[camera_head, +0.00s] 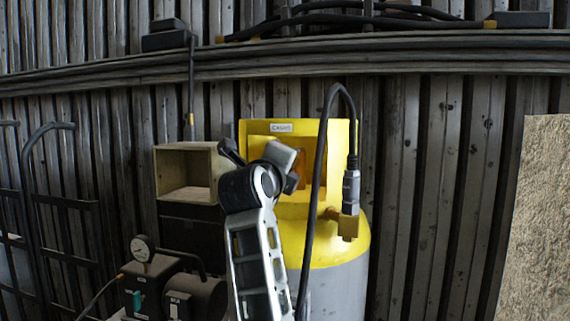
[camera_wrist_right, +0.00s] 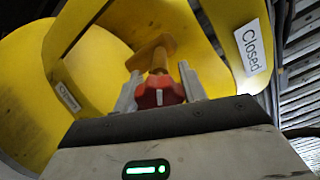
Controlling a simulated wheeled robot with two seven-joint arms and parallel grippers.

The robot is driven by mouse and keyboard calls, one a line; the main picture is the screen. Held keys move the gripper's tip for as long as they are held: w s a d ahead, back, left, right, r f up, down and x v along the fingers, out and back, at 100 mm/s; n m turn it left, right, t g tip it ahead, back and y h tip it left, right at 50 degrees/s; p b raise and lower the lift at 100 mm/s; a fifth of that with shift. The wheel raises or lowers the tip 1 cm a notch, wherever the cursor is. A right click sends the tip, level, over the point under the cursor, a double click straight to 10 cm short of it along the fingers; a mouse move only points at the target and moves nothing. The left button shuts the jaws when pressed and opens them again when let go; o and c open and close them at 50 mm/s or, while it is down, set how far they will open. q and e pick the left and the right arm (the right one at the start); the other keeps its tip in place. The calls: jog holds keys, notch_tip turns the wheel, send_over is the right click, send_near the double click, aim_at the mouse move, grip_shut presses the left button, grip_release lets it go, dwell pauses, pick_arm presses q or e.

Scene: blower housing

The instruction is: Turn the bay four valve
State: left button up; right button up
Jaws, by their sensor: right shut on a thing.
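The valve is a red knob (camera_wrist_right: 158,92) on a brass-coloured stem, inside a yellow collar (camera_wrist_right: 205,50). My right gripper (camera_wrist_right: 160,86) has one finger on each side of the red knob and is shut on it. In the head view, the cylinder (camera_head: 340,252) has a yellow top and a grey body. My right arm reaches up in front of it, with its wrist at the collar opening. The arm and gripper hide the knob in that view. My left gripper is not in view.
A white label (camera_wrist_right: 253,46) on the collar reads "Closed". A black hose (camera_head: 322,150) loops in front of the cylinder to a grey connector (camera_head: 351,187) beside my arm. An open wooden box (camera_head: 187,172) and a gauge unit (camera_head: 143,248) stand at the left.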

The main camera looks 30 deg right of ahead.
jog(key=n, duration=0.5)
jog(key=shift+n, duration=2.5)
jog(key=shift+f, duration=0.1)
jog(key=o, duration=1)
jog(key=shift+c, duration=0.2)
